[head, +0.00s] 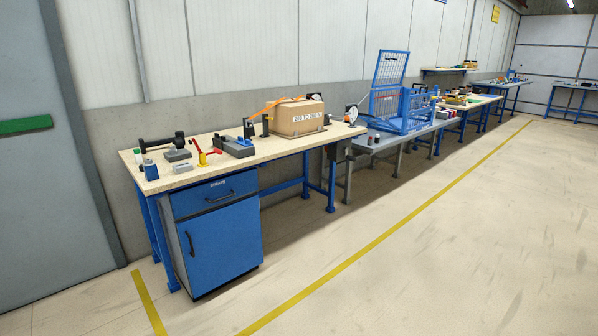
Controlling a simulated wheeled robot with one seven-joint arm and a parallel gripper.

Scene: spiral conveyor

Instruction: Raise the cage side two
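A blue mesh cage (388,108) stands on a grey table behind the wooden workbench, in the middle of the head view. One tall mesh side (390,69) stands up at its back, leaning slightly. Lower blue mesh panels (417,105) show at its right. The cage's blue base (402,126) lies on the table top. I cannot tell which panel is side two. My gripper is not in view.
The near workbench (218,158) carries a cardboard box (297,117), clamps and small tools, with a blue cabinet (222,235) beneath. More benches stand along the wall. The floor (430,250) right of the yellow line is clear.

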